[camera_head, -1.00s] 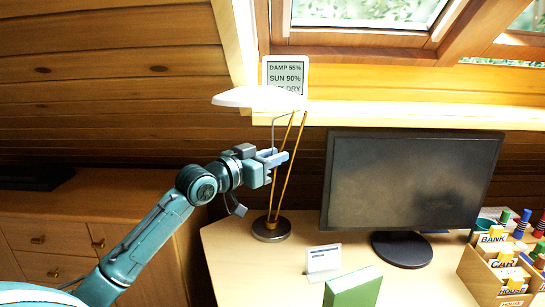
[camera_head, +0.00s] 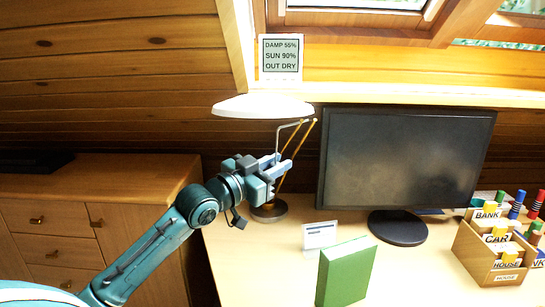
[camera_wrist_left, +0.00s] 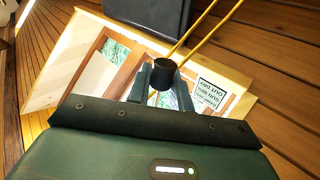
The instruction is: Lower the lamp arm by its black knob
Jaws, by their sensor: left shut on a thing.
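The desk lamp has a white shade (camera_head: 263,106), thin brass rods (camera_head: 299,143) and a dark round base (camera_head: 268,211) on the desk. My left gripper (camera_head: 277,165) is at the rods, below the shade, in the head view. The left gripper is shut on the knob. In the head view the fingers hide the knob. My right gripper is not in view.
A monitor (camera_head: 405,160) stands right of the lamp. A small white card (camera_head: 320,236) and a green box (camera_head: 346,271) stand in front, with a wooden card box (camera_head: 495,262) at the right. A weather sign (camera_head: 281,58) is behind the shade.

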